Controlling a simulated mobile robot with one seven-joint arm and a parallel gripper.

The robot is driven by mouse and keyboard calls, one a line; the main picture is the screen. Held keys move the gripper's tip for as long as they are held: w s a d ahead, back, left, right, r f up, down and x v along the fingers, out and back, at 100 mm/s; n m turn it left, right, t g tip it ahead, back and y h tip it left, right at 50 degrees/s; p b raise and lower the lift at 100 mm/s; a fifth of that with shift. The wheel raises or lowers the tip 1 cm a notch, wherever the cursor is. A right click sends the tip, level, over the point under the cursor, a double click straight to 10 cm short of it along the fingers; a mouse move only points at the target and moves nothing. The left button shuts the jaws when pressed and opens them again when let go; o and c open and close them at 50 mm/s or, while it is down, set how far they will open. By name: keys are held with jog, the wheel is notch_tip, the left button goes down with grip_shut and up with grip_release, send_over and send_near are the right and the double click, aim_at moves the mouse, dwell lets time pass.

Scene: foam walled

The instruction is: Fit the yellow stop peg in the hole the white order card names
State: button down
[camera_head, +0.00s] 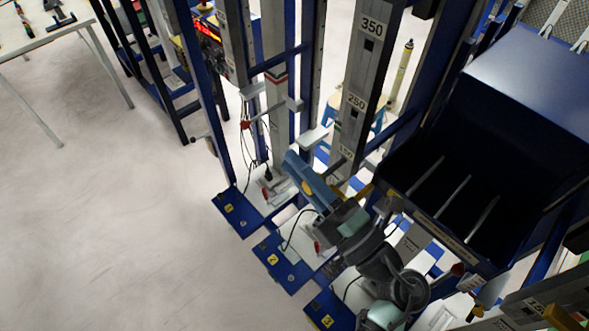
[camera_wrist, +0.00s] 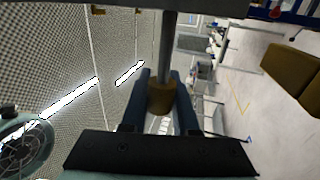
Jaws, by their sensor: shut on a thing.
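My gripper (camera_wrist: 161,88) shows in the wrist view with two blue fingers shut on a yellow-brown collar, which looks like the yellow stop peg (camera_wrist: 160,99). A grey rod (camera_wrist: 169,48) extends from the collar beyond the fingertips. In the head view my gripper (camera_head: 302,172) is in front of the grey upright marked 350 and 250 (camera_head: 361,75), near its lower part. The peg is mostly hidden there by the fingers. Dark square holes show beside the numbers 350 and 250. The gap between peg and upright cannot be judged. I cannot make out a white order card.
A dark blue bin (camera_head: 465,170) with dividers stands at the right. Blue base plates numbered 1, 2 and 3 (camera_head: 238,212) lie below the uprights. A red-lit display (camera_head: 208,30) is at the back. A grey table (camera_head: 45,42) is upper left. Open floor fills the left.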

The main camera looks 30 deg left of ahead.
jog(key=shift+w+d+b, duration=0.2)
jog(key=shift+w, duration=0.3)
jog(key=shift+w+d+b, duration=0.15)
jog(key=shift+w, duration=0.3)
jog(key=c, duration=0.6)
grip_release()
jog(key=b+v, duration=0.5)
jog(key=v, duration=0.8)
jog(key=shift+b, duration=0.3)
